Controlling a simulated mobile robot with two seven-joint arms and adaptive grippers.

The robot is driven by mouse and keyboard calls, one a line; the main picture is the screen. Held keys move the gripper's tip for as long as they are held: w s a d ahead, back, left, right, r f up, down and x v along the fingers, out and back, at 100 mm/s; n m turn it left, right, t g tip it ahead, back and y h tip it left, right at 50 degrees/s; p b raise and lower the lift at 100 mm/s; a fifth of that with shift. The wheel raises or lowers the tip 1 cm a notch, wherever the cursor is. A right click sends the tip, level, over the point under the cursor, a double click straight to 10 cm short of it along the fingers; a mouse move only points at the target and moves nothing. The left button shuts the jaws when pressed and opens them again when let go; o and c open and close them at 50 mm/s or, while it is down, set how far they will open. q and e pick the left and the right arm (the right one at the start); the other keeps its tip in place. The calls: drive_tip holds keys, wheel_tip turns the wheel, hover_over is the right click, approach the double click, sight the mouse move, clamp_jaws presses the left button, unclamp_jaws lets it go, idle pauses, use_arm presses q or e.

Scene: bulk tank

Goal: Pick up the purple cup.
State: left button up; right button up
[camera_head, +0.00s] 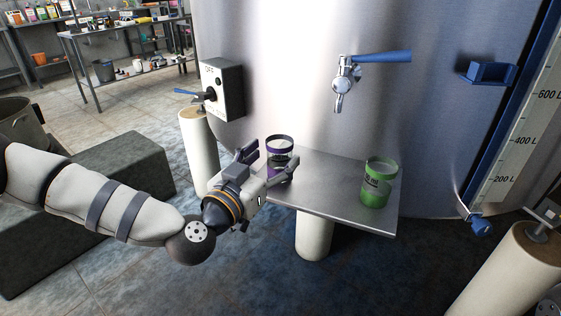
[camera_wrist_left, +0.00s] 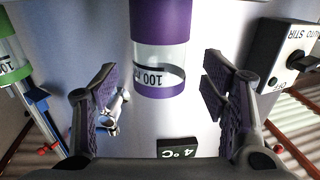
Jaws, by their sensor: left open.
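The purple cup (camera_head: 279,145), clear in the middle with purple bands at both ends, stands upright near the back left of the metal shelf (camera_head: 325,190). In the left wrist view the cup (camera_wrist_left: 160,45) appears upside down, centred ahead of the fingers, with "100" lettering visible. My left gripper (camera_head: 264,165) is open beside the cup; in the left wrist view its two fingers (camera_wrist_left: 160,98) are spread wide with empty space between them and the cup slightly beyond. In the head view the gripper hides the cup's lower left part. My right gripper does not show.
A green cup (camera_head: 377,182) stands at the right of the shelf. A tap with a blue handle (camera_head: 360,72) projects from the steel tank (camera_head: 300,60) above. A switch box (camera_head: 222,88) is on the tank's left. Bare shelf lies between the cups.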

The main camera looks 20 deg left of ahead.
sight(273, 157)
use_arm(q)
drive_tip(key=w, duration=0.3)
drive_tip(key=shift+w+d, duration=0.2)
drive_tip(key=shift+d, duration=0.15)
drive_tip(key=c, duration=1)
drive_tip(key=shift+c, duration=0.2)
